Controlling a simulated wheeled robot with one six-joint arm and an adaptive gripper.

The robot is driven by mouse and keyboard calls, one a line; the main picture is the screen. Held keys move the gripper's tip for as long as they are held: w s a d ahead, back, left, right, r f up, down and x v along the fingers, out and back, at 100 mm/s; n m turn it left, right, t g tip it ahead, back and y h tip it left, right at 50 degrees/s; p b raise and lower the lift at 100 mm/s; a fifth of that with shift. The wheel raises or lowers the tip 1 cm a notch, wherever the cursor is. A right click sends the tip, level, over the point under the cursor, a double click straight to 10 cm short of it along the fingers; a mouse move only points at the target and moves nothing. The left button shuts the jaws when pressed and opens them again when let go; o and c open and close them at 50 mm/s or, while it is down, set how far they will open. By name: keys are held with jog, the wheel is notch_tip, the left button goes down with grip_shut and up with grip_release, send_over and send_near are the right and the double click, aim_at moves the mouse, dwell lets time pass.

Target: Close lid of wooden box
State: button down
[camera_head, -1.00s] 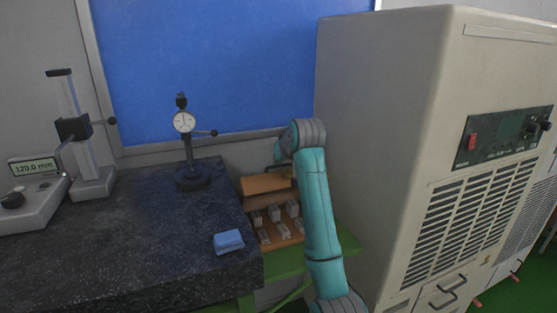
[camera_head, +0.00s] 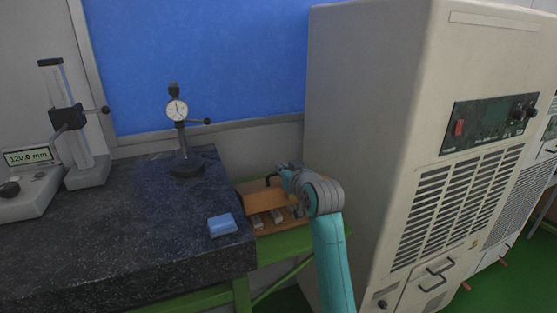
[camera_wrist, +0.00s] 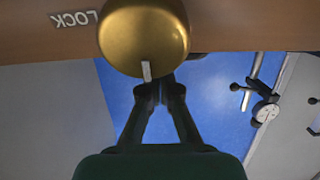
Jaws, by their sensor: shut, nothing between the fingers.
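The wooden box (camera_head: 284,229) stands on a green stand beside the dark stone slab, with several grey blocks in it. Its lid (camera_head: 262,203) is part-way down, tilted over the rear of the box; front blocks still show. My gripper (camera_head: 272,180) is at the lid's upper edge, behind it. In the wrist view, my gripper (camera_wrist: 160,88) has its black fingers together and empty, close to a round brass knob (camera_wrist: 145,30) on a wooden face (camera_wrist: 235,25) marked "LOCK", upside down. I cannot tell whether the fingertips touch it.
The stone slab (camera_head: 110,235) at left holds a blue block (camera_head: 222,225), a dial gauge stand (camera_head: 180,130) and a height gauge (camera_head: 75,130). A large beige cabinet (camera_head: 375,130) stands close on the right. A wall with a blue panel (camera_head: 200,60) is behind.

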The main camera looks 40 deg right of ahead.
aim_at(293, 199)
jog(key=s+f+t, duration=0.1)
jog(key=f, duration=0.1)
jog(key=s+a+f+t+h, duration=0.1)
jog(key=s, duration=0.1)
jog(key=shift+s+f+t, duration=0.3)
jog(key=shift+f+t, duration=0.05)
jog(key=shift+t, duration=0.05)
jog(key=shift+s+a+f, duration=0.2)
jog(key=shift+s+f, duration=0.3)
jog(key=shift+f, duration=0.4)
jog(key=shift+r, duration=0.1)
jog(key=r, duration=0.4)
jog(key=shift+w+d+r, duration=0.15)
jog(key=shift+w, duration=0.2)
jog(key=v, duration=1)
jog(key=shift+f, duration=0.4)
